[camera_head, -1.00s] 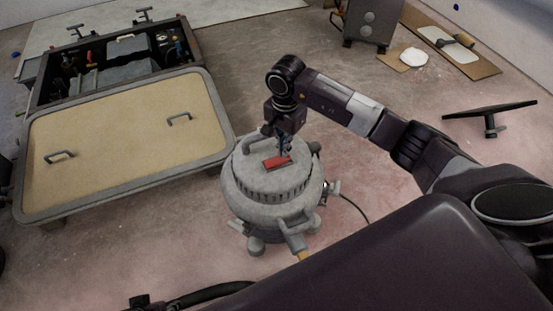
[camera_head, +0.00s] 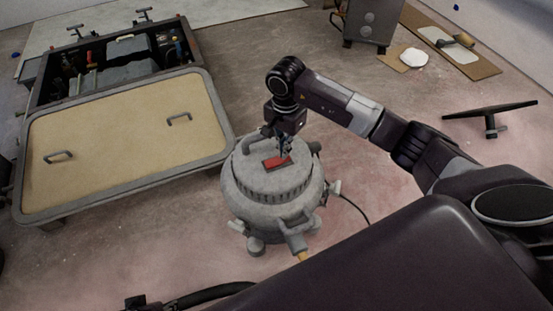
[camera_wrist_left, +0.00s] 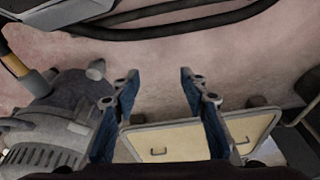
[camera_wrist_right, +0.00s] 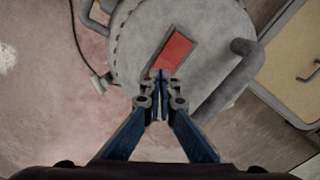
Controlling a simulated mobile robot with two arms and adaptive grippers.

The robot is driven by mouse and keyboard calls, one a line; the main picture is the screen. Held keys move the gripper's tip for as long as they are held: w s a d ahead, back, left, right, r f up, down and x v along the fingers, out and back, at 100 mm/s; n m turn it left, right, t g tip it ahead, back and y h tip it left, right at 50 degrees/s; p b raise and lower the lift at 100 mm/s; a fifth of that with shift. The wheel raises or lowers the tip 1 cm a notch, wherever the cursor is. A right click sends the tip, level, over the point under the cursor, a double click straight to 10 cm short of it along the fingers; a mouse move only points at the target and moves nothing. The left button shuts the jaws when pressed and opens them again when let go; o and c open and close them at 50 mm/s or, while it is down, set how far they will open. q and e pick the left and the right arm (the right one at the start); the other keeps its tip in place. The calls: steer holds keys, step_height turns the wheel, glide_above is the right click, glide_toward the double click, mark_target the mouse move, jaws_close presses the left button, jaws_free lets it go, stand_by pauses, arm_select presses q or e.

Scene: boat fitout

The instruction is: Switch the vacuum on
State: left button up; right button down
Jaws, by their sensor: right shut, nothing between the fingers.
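The grey vacuum (camera_head: 268,196) stands on the floor in the middle of the head view, with a red rocker switch (camera_head: 272,163) on its top. In the right wrist view the red switch (camera_wrist_right: 174,53) lies in a recess on the vacuum's round lid (camera_wrist_right: 140,45). My right gripper (camera_head: 284,157) is shut and empty, pointing down with its fingertips (camera_wrist_right: 160,78) at the near end of the switch. I cannot tell whether they touch it. My left gripper (camera_wrist_left: 156,74) is open and empty, with the vacuum (camera_wrist_left: 45,135) to its left.
A wooden panel (camera_head: 110,138) with two handles lies at the left, in front of an open bay (camera_head: 115,62) of equipment. A dark cable runs from the vacuum's right side. A grey cabinet (camera_head: 370,22) and boards with tools stand at the back right. Floor between them is clear.

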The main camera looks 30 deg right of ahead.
arm_select(q)
steer(key=shift+b+v, duration=0.3)
steer(key=shift+v, duration=0.95)
arm_select(e)
steer(key=shift+f, duration=0.4)
arm_select(q)
steer(key=shift+w, duration=0.2)
arm_select(e)
steer(key=shift+r+p, duration=0.65)
steer(key=shift+r, duration=0.3)
steer(key=shift+r+p, duration=0.65)
steer(key=shift+r, duration=0.35)
steer(key=shift+r+p, duration=0.55)
steer(key=shift+r, duration=0.4)
arm_select(q)
step_height(320, 180, down, 15)
steer(key=s, duration=0.2)
steer(key=shift+s+f+g+p, duration=0.15)
steer(key=shift+g+p, duration=0.25)
arm_select(e)
steer(key=shift+r, duration=0.6)
